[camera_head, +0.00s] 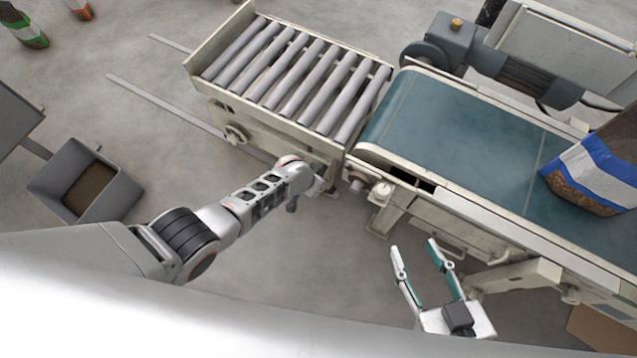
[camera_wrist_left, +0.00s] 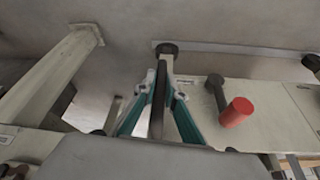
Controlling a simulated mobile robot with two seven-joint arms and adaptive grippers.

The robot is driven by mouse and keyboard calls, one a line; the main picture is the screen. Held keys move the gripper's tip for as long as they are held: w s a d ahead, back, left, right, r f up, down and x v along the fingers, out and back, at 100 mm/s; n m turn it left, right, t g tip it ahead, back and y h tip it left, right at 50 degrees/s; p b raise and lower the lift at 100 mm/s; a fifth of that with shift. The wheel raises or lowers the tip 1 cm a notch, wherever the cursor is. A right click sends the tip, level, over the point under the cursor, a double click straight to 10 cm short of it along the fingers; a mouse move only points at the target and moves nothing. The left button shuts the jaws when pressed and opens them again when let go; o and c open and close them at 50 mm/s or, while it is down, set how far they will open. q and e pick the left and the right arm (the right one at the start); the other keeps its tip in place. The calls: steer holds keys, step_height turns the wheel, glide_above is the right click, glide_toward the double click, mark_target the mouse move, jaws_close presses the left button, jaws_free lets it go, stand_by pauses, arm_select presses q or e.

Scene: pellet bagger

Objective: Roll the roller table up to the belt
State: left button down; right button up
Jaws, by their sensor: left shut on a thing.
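The roller table (camera_head: 262,118), a pale frame with several grey rollers, stands at upper centre in the head view. Its right end is right beside the near end of the green belt (camera_head: 450,125); I cannot tell whether the frames touch. My left gripper (camera_head: 318,186) is at the table's near side, by its right corner, with its fingers mostly hidden there. In the left wrist view, its teal fingers (camera_wrist_left: 160,95) are shut on a dark bar handle (camera_wrist_left: 157,112). My right gripper (camera_head: 414,248) is open and empty, above the floor in front of the belt frame.
Floor rails (camera_head: 165,107) run left from under the table. A red knob (camera_wrist_left: 236,112) sits beside the handle in the left wrist view. A filled bag (camera_head: 590,185) stands on the belt at right. A grey bin (camera_head: 117,190) is at left. Floor near centre is clear.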

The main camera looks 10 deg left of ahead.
arm_select(q)
steer(key=c, duration=2.1)
jaws_free()
steer(key=shift+s+d+f, duration=0.2)
steer(key=shift+s+d, duration=0.15)
steer(key=shift+s, duration=0.1)
steer(key=shift+w, duration=0.15)
steer(key=shift+w+a+r, duration=0.1)
steer(key=shift+r, duration=0.05)
steer(key=shift+r, duration=0.1)
steer(key=shift+v, duration=3.6)
